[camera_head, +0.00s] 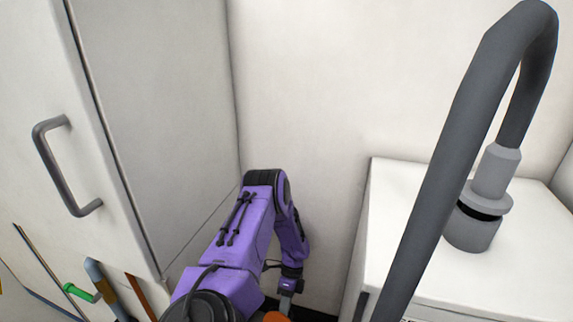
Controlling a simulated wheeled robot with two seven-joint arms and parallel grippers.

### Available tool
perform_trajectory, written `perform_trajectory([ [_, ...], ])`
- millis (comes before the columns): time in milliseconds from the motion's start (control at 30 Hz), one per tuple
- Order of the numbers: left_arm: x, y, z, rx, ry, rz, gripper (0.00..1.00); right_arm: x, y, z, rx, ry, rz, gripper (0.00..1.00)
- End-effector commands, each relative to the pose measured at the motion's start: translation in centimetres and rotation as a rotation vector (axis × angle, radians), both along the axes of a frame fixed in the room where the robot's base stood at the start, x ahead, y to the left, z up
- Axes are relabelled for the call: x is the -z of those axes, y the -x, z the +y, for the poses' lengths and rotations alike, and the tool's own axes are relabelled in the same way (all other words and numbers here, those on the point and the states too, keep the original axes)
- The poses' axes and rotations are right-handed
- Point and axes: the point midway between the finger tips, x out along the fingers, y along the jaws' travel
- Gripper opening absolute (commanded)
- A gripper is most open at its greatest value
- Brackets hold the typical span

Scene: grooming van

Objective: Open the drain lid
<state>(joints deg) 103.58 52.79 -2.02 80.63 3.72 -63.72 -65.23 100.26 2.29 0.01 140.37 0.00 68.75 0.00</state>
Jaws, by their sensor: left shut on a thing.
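My left arm is purple and reaches away from the bottom of the view, then bends down into the gap between the cabinet and the white unit. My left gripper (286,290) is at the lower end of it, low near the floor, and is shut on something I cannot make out. A rounded orange piece (276,316) shows just below it at the picture's bottom edge. I cannot tell what it belongs to. I see no drain lid that I can make out. My right gripper is out of view.
A tall white cabinet (160,90) with a grey handle (62,165) stands on the left. A white unit (395,185) stands on the right. A thick grey hose (445,165) arches over it from a round fitting (475,225). Coloured tool handles (82,292) show at lower left.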

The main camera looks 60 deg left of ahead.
Motion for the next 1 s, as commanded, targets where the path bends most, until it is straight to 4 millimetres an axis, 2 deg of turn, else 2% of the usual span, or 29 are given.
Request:
perform_trajectory([
  [33,0.4,0.2,0.8,-0.007,-0.025,-0.001,0.00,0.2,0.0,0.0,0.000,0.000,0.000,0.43],
  [100,0.4,0.1,0.8,-0.007,-0.025,-0.001,0.29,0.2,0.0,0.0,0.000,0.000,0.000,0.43],
  [133,0.4,0.1,0.8,-0.006,-0.024,-0.001,0.38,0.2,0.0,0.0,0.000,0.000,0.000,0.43],
  [833,0.0,-0.2,0.3,0.000,-0.012,-0.005,0.38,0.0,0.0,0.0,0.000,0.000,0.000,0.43],
  [933,-0.8,-0.3,0.3,-0.001,-0.012,-0.006,0.38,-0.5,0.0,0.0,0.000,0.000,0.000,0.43],
  [1000,-2.2,-0.4,0.3,-0.001,-0.013,-0.008,0.38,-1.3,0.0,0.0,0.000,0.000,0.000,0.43],
])
